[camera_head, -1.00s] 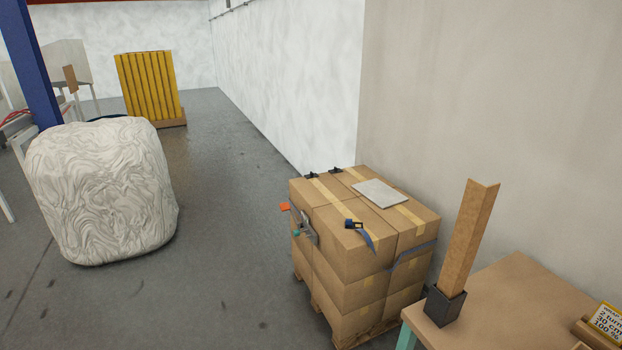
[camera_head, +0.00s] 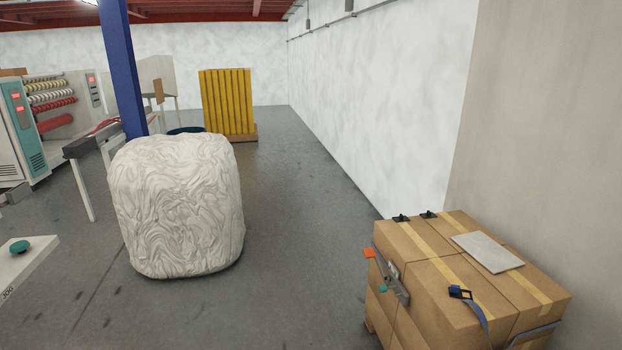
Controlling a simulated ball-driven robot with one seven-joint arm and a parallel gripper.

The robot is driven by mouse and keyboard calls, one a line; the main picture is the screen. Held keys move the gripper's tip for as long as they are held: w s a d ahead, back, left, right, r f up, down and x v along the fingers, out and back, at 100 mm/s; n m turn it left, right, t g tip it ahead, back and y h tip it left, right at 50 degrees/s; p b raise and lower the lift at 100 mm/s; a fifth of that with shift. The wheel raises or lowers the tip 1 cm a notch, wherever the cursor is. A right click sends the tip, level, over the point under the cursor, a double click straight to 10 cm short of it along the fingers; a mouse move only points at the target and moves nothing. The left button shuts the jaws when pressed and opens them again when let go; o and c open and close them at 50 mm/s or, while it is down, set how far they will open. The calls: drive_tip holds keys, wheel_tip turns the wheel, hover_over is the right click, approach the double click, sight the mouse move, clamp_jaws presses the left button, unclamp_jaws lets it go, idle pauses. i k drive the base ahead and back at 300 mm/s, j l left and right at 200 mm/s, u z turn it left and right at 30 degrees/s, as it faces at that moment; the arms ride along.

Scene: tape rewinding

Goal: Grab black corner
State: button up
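Two small black pieces, which may be the black corners, sit at the far top edge of a stack of cardboard boxes (camera_head: 415,262) at the lower right. The left black piece (camera_head: 401,217) and the right black piece (camera_head: 429,214) are close together, near strips of tan tape. They are too small to make out their exact shape. My gripper is not in view.
A wrapped bale (camera_head: 178,205) stands left, near a blue post (camera_head: 122,70). Floor (camera_head: 300,240) between is clear.

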sight(402, 218)
drive_tip(key=i, duration=1.9)
drive_tip(key=i+j+z, duration=0.15)
drive_tip(key=i+z, duration=0.15)
drive_tip(key=i, duration=0.2)
drive_tip(key=i+j+z, duration=0.3)
drive_tip(key=i, duration=0.15)
drive_tip(key=i+j+z, duration=0.35)
drive_tip(key=i+l, duration=0.05)
drive_tip(key=i, duration=0.05)
